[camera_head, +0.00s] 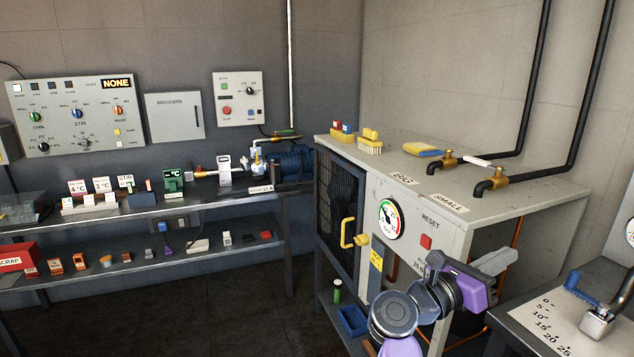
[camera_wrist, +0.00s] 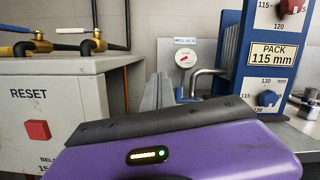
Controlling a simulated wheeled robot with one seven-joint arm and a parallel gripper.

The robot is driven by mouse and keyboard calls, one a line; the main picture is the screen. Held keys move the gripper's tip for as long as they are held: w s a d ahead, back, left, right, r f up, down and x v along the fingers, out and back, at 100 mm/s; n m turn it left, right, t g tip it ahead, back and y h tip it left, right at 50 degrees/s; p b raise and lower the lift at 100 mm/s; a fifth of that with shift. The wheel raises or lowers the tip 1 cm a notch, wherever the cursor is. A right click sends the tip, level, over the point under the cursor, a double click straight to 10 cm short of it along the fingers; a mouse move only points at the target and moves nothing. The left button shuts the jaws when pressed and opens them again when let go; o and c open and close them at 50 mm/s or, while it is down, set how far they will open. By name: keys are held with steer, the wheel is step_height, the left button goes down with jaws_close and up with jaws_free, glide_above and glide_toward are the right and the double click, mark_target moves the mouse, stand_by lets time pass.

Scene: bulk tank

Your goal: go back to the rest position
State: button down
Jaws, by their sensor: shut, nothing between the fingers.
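My gripper (camera_head: 508,258) is in front of the grey cabinet, at its right side in the head view. Its pale fingers are together, pointing right, with nothing held between them. It is in the air, apart from the cabinet and from the bench at the right. My purple hand fills the bottom of the wrist view, with a small lit strip on it.
The grey cabinet (camera_head: 545,202) carries a dial gauge (camera_head: 389,219), a red reset button (camera_head: 426,242) and two brass taps. A yellow handle (camera_head: 346,232) juts from its door. A bench with a scale sheet (camera_head: 548,318) stands right. A blue plate pack (camera_wrist: 232,50) shows in the wrist view.

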steer(key=s+a+r+n+t+y+p, duration=0.1)
steer(key=s+a+r+n+t, duration=0.2)
steer(key=n+t, duration=0.55)
steer(key=s+a+r+n+t+y, duration=0.1)
steer(key=s+a+n+t, duration=0.35)
steer(key=n, duration=0.65)
steer(key=s+a+f+n+t+y+p, duration=0.1)
steer(key=s+a+f+n+t+y, duration=0.2)
steer(key=s+n+y, duration=0.65)
steer(key=s+a+f+n+y+p, duration=0.25)
steer(key=s+f+n+y, duration=0.35)
steer(key=n, duration=0.6)
steer(key=s+a+f+n+g+y+p, duration=0.1)
steer(key=s+f+n+g, duration=0.2)
steer(key=s, duration=0.8)
steer(key=s+a+f+n+g+p, duration=0.1)
steer(key=s+f+n+g, duration=0.2)
steer(key=s, duration=0.9)
steer(key=shift+s+a+f+g+y+p, duration=0.15)
steer(key=shift+s+f+g+y+p, duration=0.15)
steer(key=shift+g, duration=0.8)
